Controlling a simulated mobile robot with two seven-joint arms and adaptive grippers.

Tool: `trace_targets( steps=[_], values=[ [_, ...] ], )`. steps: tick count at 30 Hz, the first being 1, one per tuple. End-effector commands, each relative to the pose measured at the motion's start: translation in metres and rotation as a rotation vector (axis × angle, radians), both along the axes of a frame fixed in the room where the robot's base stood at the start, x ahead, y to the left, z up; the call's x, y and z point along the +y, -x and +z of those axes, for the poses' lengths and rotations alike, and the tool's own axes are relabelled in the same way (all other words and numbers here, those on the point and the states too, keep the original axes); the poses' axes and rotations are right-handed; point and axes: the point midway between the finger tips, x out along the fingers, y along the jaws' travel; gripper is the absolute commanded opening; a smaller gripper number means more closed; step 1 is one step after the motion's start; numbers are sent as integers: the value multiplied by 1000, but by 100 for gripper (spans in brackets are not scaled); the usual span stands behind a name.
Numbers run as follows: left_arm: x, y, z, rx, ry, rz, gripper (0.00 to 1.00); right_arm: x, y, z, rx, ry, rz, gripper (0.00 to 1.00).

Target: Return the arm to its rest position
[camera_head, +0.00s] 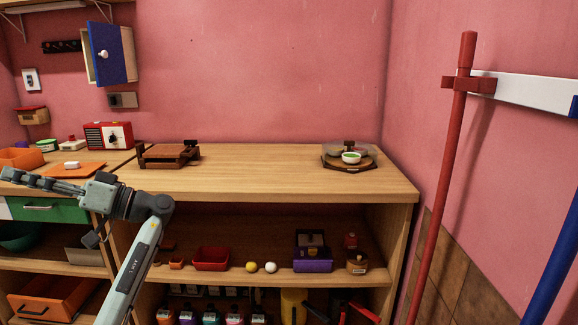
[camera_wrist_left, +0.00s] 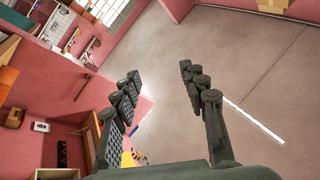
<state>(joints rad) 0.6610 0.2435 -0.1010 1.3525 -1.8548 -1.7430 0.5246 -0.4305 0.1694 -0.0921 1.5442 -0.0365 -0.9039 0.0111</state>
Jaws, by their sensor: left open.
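My left gripper (camera_head: 35,181) is at the left of the head view, its fingers pointing left in front of the counter. In the left wrist view the two fingers of this gripper (camera_wrist_left: 160,85) stand wide apart with nothing between them. My left arm (camera_head: 137,265) comes up from the bottom left and bends at the wrist. My right gripper is in neither view.
A wooden shelf unit (camera_head: 250,181) holds a brown tray-like stand (camera_head: 168,155) and a round board (camera_head: 349,167) with bowls. A green drawer (camera_head: 48,209) is close below the gripper. A red pole (camera_head: 446,170) stands at the right. The middle of the top is clear.

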Motion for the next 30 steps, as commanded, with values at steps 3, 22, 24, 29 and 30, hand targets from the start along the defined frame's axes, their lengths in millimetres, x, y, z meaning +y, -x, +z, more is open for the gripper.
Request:
trace_targets(
  steps=[3, 22, 24, 29, 30],
  values=[
    [30, 21, -24, 104, -80, 57, 43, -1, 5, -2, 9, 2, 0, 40],
    [51, -154, -208, 477, 669, -744, 43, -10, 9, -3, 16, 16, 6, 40],
    [29, -178, -230, 489, 752, -894, 43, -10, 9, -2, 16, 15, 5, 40],
    [-24, -217, -258, 467, 881, -1182, 43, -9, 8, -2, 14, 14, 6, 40],
    [-38, -225, -262, 454, 904, -1248, 43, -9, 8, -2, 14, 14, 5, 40]
  ],
)
